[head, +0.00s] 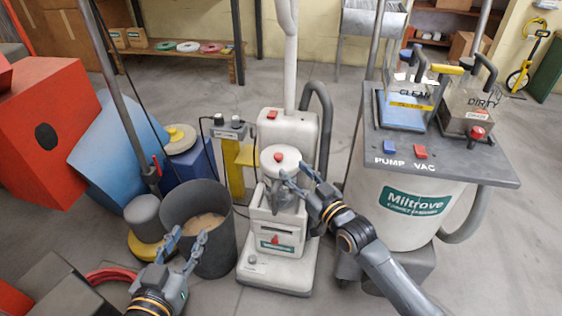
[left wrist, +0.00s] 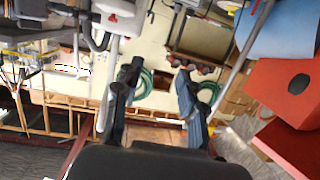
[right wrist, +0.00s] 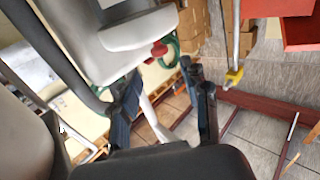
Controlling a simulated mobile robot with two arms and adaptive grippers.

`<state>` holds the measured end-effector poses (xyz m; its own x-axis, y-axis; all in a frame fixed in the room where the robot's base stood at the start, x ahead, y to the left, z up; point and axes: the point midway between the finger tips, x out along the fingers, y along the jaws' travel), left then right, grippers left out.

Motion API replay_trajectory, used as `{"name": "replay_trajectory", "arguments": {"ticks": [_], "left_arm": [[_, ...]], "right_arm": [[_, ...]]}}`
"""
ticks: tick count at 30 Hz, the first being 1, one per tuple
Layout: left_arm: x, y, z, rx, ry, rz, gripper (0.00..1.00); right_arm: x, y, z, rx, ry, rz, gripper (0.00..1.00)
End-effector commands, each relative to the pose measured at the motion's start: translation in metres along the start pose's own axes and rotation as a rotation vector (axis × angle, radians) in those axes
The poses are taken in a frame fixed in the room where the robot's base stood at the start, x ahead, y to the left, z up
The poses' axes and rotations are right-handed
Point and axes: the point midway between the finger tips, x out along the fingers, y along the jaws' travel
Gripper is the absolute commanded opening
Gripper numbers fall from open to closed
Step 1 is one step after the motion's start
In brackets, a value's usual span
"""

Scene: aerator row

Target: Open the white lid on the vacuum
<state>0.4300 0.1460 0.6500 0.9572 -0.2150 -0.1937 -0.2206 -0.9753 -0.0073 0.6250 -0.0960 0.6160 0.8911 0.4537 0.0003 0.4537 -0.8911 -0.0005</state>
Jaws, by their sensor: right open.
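The vacuum (head: 276,244) is a white upright machine standing in the middle of the head view. Its round white lid (head: 280,153), with a red button on top, looks closed over the clear canister (head: 284,194). My right gripper (head: 296,177) is open beside the canister's right side, just below the lid; whether it touches is unclear. In the right wrist view a pale vacuum part (right wrist: 130,25) with a red piece (right wrist: 156,50) lies beyond the spread fingers. My left gripper (head: 188,238) is open and empty in front of the dark bin, well left of the vacuum.
The dark bin (head: 220,253) with tan contents stands left of the vacuum. A larger Miltrove machine (head: 412,222) with two clear tanks stands at right. Blue and red machines (head: 45,130) crowd the left. Open floor lies behind the vacuum.

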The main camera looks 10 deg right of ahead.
Motion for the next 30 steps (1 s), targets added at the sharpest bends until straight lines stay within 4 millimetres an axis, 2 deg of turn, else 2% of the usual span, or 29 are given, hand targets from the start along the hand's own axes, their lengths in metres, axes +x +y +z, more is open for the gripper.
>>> {"name": "replay_trajectory", "arguments": {"ticks": [6,15,21,28,30], "left_arm": [[0.001,0.006,-0.041,-0.004,0.236,0.015,0.4],[-0.01,0.012,-0.082,-0.01,0.47,0.027,0.4],[-0.015,0.013,-0.091,-0.012,0.521,0.03,0.4],[-0.015,0.013,-0.091,-0.012,0.523,0.03,0.4],[-0.015,0.013,-0.091,-0.012,0.523,0.03,0.4]], "right_arm": [[0.035,0.0,0.002,0.0,0.002,-0.001,0.46],[0.065,0.0,0.001,-0.001,0.0,0.0,0.46],[0.07,-0.001,0.001,0.0,-0.001,-0.001,0.46],[0.07,-0.001,0.0,0.0,-0.001,0.0,0.46],[0.07,0.0,0.0,0.0,-0.001,0.0,0.32]]}}
